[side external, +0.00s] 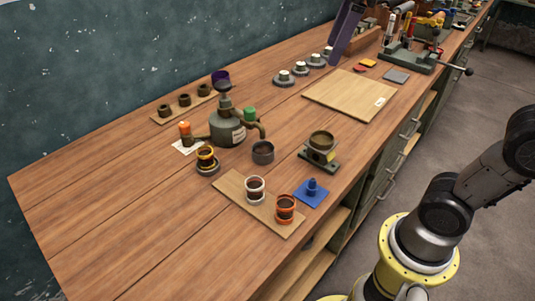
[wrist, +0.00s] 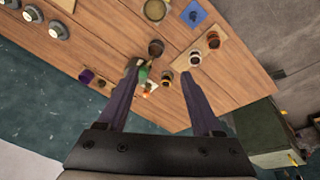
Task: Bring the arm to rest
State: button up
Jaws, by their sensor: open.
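My gripper (wrist: 160,70) is open in the wrist view, with its two purple fingers spread wide and nothing held between them. It is well above the wooden bench (wrist: 110,25), and the fingers cover part of the bench and a vessel with a green part (wrist: 143,73). In the side view a purple finger (side external: 347,30) hangs at the top edge; the rest of the gripper is out of frame. My arm rises at the lower right of that view, beside the bench.
The bench carries a grey-green pot (side external: 228,128), a dark cup (side external: 263,152), a board with two jars (side external: 240,190), a blue mat (side external: 312,193), a brown bowl on a stand (side external: 321,141) and a pale board (side external: 340,97). A lever press (side external: 410,55) stands farther back. The near-left bench top is clear.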

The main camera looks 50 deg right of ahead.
jog(key=s+f+m+t, duration=0.1)
jog(key=s+f+m, duration=0.2)
jog(key=s+f, duration=0.2)
jog(key=s+f+m+t, duration=0.1)
jog(key=s+f+m, duration=0.2)
jog(key=f, duration=0.7)
jog(key=s, duration=0.2)
jog(key=shift+s+d+f+m, duration=0.15)
jog(key=shift+s+d+m, duration=0.1)
jog(key=shift+s+m, duration=0.15)
